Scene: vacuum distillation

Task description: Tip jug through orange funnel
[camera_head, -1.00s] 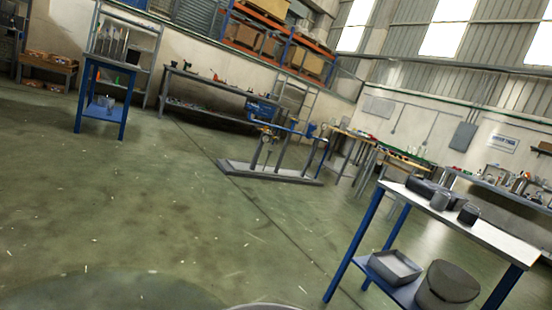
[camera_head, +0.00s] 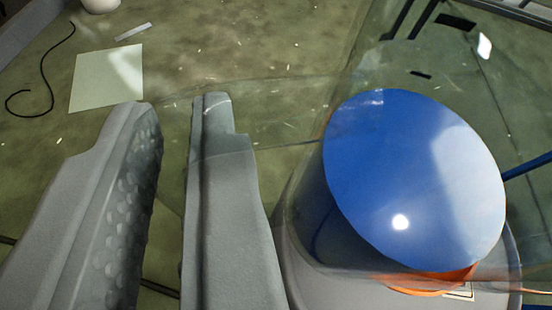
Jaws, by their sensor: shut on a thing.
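My gripper (camera_head: 172,100) is at the left, its two grey fingers pointing up the picture with a narrow gap between them. It is shut on the clear jug, whose grip part is see-through and hard to make out. The clear jug (camera_head: 305,205) is just right of the fingers. A large blue glossy disc, seemingly the liquid's surface, shows in or through it. Orange funnel edges (camera_head: 432,286) show below the disc and thinly at its left. I cannot tell whether the jug touches the funnel. The jug's lip is unclear.
A grey round vessel (camera_head: 300,265) stands under the funnel, partly hidden. A pale sheet (camera_head: 107,78), a black cable (camera_head: 43,110) and a small light strip (camera_head: 133,31) lie at the upper left. A blue bar (camera_head: 528,166) is at the right edge.

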